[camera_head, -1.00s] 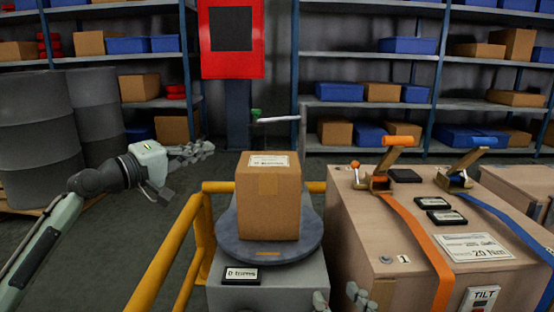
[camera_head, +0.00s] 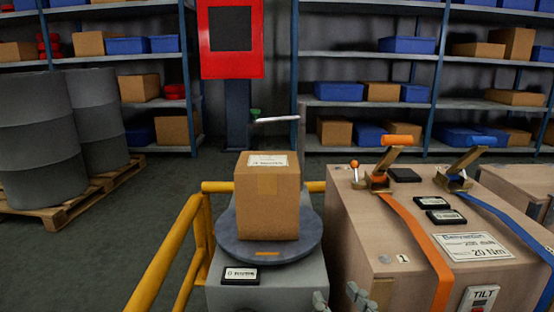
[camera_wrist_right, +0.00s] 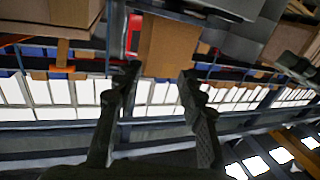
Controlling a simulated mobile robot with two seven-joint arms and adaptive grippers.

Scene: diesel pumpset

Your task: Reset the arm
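My right gripper (camera_head: 340,297) shows only by its fingertips at the bottom edge of the head view, in front of the grey pedestal and the wooden crate. In the right wrist view (camera_wrist_right: 159,73) its two dark fingers stand apart with nothing held between them. A brown carton (camera_wrist_right: 167,48) lies beyond the fingertips in that view. In the head view a carton (camera_head: 267,205) with a white label stands upright on a round grey turntable (camera_head: 230,244). My left arm and gripper are out of the head view.
A yellow rail (camera_head: 166,257) runs left of the turntable. The wooden crate (camera_head: 350,215) at right carries an orange strap (camera_head: 423,245), a blue strap (camera_head: 505,221) and lever ratchets. Grey drums (camera_head: 40,150) stand on a pallet at left. The floor between drums and rail is clear.

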